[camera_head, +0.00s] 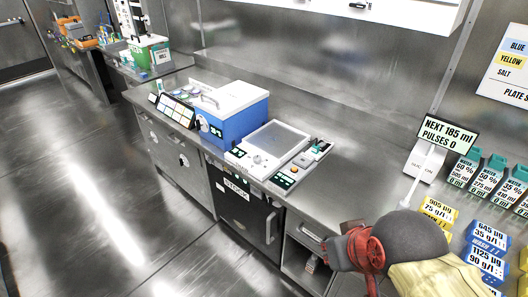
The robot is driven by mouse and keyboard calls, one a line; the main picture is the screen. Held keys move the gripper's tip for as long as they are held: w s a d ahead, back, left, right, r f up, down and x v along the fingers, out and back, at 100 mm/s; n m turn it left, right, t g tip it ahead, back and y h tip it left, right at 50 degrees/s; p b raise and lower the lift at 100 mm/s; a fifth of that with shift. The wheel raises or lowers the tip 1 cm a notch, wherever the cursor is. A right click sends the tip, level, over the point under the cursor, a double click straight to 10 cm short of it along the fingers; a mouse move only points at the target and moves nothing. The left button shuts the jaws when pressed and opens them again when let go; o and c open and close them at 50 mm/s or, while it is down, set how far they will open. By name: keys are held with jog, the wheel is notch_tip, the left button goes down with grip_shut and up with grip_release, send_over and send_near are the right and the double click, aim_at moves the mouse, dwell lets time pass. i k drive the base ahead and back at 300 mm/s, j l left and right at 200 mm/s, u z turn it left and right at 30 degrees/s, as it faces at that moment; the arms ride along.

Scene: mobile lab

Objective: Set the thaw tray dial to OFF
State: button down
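The thaw tray looks to be the low white unit (248,166) with a grey top plate (277,139), on the counter in the middle of the head view. A small round knob, apparently its dial (257,159), sits on the front strip beside a dark display (238,152) with small green marks. The dial's pointer and labels are too small to read. My gripper (360,248), red, is at the lower right, to the right of and nearer than the tray, apart from it. My arm partly hides it and its fingertips cannot be made out.
A blue box with a white lid (235,110) stands left of the tray. A narrow unit (303,163) with a green display stands close on its right. A white stand with a sign (425,163) and several labelled bottles and blocks occupy the right counter. Bare counter (350,170) lies between.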

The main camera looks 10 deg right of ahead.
aim_at(256, 160)
jog(key=i+u, duration=0.15)
jog(key=i, duration=0.95)
